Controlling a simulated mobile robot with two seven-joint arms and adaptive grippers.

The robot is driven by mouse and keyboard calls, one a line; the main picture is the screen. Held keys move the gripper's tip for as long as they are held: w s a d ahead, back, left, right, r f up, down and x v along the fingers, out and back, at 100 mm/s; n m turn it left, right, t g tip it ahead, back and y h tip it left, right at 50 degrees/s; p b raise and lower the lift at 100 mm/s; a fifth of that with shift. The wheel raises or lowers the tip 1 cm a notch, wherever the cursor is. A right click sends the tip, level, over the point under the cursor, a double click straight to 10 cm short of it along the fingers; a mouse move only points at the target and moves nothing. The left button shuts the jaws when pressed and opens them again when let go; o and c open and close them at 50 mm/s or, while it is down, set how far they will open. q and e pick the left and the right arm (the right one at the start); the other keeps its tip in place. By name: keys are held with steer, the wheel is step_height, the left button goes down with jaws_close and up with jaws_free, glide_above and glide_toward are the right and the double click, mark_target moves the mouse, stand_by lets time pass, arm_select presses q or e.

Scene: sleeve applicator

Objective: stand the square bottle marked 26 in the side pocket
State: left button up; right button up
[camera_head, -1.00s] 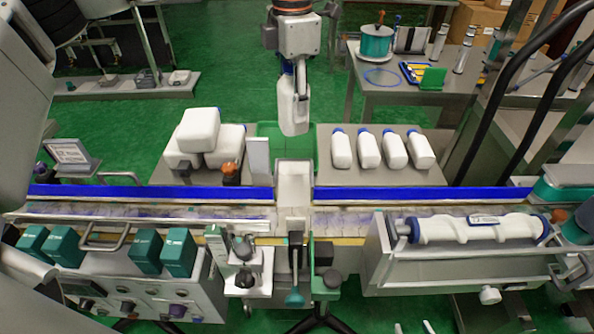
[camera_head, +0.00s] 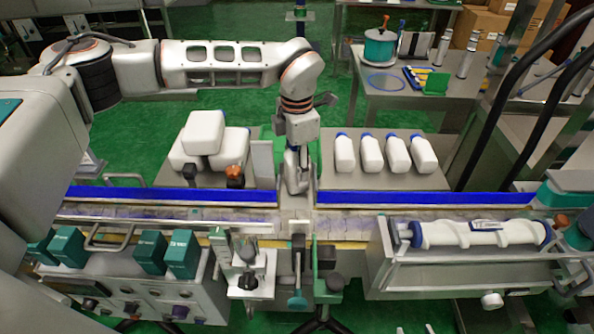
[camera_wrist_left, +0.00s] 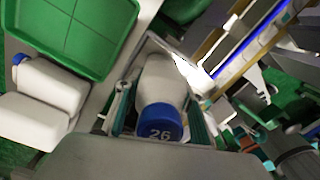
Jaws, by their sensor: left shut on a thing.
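The square bottle marked 26 is white with a blue cap (camera_wrist_left: 160,121) that shows the number in the left wrist view. My left gripper (camera_head: 297,160) is shut on it, with a finger on each side of the bottle near the cap. In the head view the bottle (camera_head: 297,182) hangs below the gripper, roughly upright, at the gap between the two blue rails, where the side pocket is. The gripper and bottle cover most of the pocket. I cannot tell whether the bottle's base touches the pocket floor. My right gripper is not in view.
Several white bottles with blue caps (camera_head: 371,152) lie on the right shelf. More white containers (camera_head: 204,132) are stacked on the left shelf. Blue rails (camera_head: 410,198) flank the gap. A grey upright plate (camera_head: 262,163) stands close to the gripper's left. A green tray (camera_wrist_left: 75,35) lies nearby.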

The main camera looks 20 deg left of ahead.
arm_select(q)
steer(key=shift+f, duration=0.85)
steer(key=shift+f, duration=0.2)
steer(key=o, duration=1.1)
steer(key=shift+r, duration=0.15)
step_height(320, 180, up, 12)
steer(key=shift+r+b, duration=0.1)
steer(key=shift+b, duration=0.25)
